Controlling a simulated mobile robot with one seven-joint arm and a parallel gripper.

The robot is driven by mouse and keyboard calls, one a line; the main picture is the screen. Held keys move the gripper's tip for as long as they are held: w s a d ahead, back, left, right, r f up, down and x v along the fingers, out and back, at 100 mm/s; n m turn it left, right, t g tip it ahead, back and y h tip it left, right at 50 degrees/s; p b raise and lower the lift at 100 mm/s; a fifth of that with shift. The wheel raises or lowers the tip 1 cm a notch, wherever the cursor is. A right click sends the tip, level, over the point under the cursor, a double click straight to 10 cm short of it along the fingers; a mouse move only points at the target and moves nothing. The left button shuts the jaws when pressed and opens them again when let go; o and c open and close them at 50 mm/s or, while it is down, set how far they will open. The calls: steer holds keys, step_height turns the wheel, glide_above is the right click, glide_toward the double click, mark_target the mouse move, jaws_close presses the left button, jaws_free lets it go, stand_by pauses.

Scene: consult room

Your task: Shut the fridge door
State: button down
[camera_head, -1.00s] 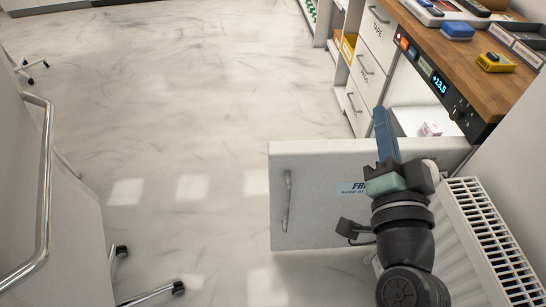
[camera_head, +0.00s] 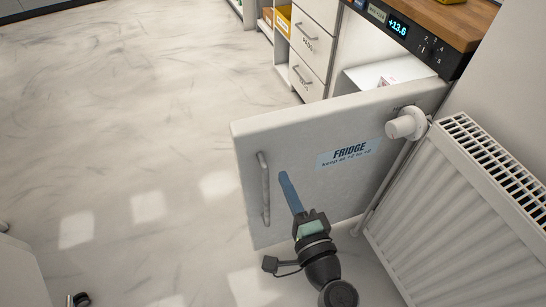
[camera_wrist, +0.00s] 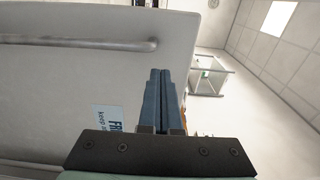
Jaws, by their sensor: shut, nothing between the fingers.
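The white fridge door (camera_head: 300,150) stands wide open, its outer face toward me, with a vertical bar handle (camera_head: 264,190) near its left edge and a blue "FRIDGE" label. Behind it the fridge interior (camera_head: 385,72) shows a white shelf with a small box. My gripper (camera_head: 284,178) is shut and empty, its blue fingers in front of the door's face, just right of the handle. In the wrist view the closed fingers (camera_wrist: 160,90) lie before the door (camera_wrist: 60,75), below the handle (camera_wrist: 110,43). I cannot tell whether they touch the door.
A white radiator (camera_head: 450,210) stands at the right, close to the door's hinge side, with a valve knob (camera_head: 408,124) in front of the door. A wooden counter (camera_head: 440,22) and drawers (camera_head: 312,45) are behind. The floor at left (camera_head: 110,130) is mostly clear.

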mark_target(269, 148)
steer(key=x, duration=0.7)
steer(key=shift+w+a, duration=0.1)
